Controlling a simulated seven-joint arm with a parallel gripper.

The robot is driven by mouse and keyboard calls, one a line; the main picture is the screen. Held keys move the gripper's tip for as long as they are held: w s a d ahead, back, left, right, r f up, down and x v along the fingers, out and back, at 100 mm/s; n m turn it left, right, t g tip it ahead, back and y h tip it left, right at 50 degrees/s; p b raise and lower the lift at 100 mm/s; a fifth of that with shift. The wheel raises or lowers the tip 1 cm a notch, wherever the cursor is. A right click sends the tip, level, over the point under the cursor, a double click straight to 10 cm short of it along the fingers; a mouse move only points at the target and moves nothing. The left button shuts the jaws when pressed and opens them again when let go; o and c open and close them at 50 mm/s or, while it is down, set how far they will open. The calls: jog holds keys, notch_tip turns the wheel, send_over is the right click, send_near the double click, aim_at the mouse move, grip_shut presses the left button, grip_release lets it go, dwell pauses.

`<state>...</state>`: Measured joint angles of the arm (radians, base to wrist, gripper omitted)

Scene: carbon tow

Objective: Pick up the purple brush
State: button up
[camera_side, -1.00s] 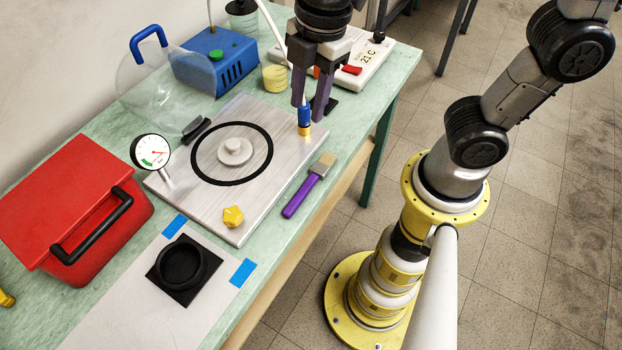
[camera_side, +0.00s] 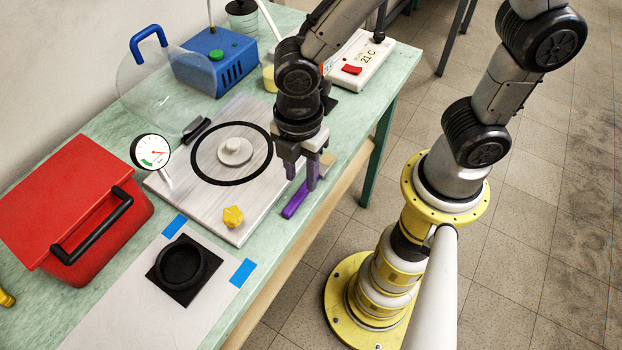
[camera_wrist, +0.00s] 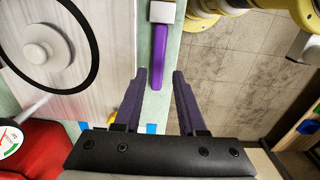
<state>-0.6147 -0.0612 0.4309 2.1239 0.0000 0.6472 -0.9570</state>
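The purple brush (camera_side: 294,204) lies on the green table beside the right edge of the metal plate. Its tan bristle end points to the back right and is partly hidden by my gripper in the side view. In the wrist view the purple brush (camera_wrist: 159,58) lies ahead of the fingertips, handle end toward me. My gripper (camera_side: 301,184) is open and empty, above the table at the brush. In the wrist view my gripper (camera_wrist: 159,74) has its fingers apart, with the handle end near the gap between the tips.
The metal plate (camera_side: 210,200) carries a black ring (camera_side: 202,176) and a yellow knob (camera_side: 233,216). A dial gauge (camera_side: 150,152) and a red toolbox (camera_side: 75,205) stand to the left. The table's front edge is close to the brush.

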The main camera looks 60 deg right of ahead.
aim_at(301, 192)
notch_tip(301, 192, down, 5)
jog(key=shift+w+d+r, duration=0.1)
jog(key=shift+w+d, duration=0.05)
grip_shut()
